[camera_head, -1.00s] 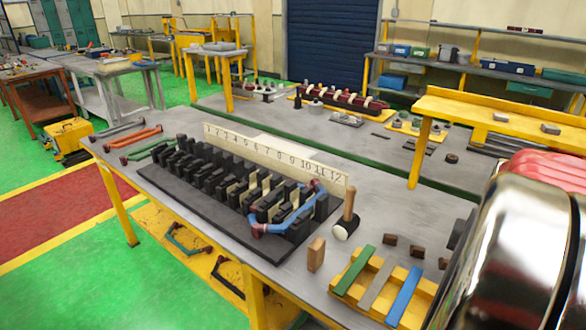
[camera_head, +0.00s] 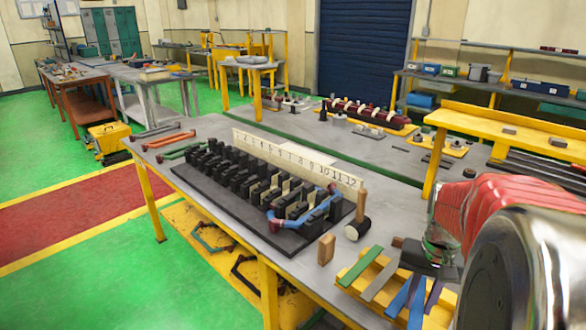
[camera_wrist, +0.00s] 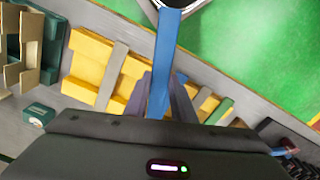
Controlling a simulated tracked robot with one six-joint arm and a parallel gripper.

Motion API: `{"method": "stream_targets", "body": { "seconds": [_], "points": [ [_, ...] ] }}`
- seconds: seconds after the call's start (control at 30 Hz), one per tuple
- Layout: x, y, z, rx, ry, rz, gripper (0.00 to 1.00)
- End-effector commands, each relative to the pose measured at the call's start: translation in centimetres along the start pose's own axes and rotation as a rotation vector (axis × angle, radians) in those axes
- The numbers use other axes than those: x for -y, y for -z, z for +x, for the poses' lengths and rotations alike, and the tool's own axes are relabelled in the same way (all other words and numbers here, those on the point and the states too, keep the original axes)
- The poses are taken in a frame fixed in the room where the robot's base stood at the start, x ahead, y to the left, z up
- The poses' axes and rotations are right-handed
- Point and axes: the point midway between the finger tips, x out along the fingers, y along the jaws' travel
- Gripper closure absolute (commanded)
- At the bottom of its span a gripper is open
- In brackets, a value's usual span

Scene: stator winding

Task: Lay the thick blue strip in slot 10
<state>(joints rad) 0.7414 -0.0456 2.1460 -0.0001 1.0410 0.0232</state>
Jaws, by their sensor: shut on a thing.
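The thick blue strip (camera_wrist: 163,60) is between the two fingers of my gripper (camera_wrist: 162,100) in the wrist view. In the head view my gripper (camera_head: 425,285) is low over the yellow rack, with blue strip (camera_head: 398,298) showing beside the fingers. I cannot tell whether the strip is clear of the rack. The black slotted stator (camera_head: 245,185) lies on a dark mat left of the rack. A number board (camera_head: 300,158) stands behind it; slot 10 is toward its right end. A blue coil (camera_head: 312,220) with reddish ends lies over the right-end slots.
The yellow rack (camera_head: 352,281) also holds a green strip (camera_head: 360,265) and a grey strip (camera_head: 379,281). A mallet (camera_head: 358,218) and a wooden block (camera_head: 326,249) stand between stator and rack. Red and green bars (camera_head: 180,146) lie at the bench's far left.

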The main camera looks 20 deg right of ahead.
Motion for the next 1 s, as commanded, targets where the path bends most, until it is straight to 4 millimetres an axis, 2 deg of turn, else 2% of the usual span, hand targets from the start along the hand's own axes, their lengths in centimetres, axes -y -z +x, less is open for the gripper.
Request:
{"method": "stream_targets", "body": {
  "seconds": [0.03, 0.37, 0.57, 0.77, 1.0],
  "points": [
    [1.4, 0.1, 0.3, 0.001, 0.000, -0.032, 1.00],
    [10.1, 0.8, 2.2, 0.002, 0.000, -0.217, 1.00],
    [16.0, 1.1, 3.4, 0.002, 0.000, -0.339, 1.00],
    [22.5, 1.2, 4.8, 0.002, -0.001, -0.473, 1.00],
    [31.2, 1.1, 6.9, 0.002, -0.001, -0.648, 1.00]
  ]
}}
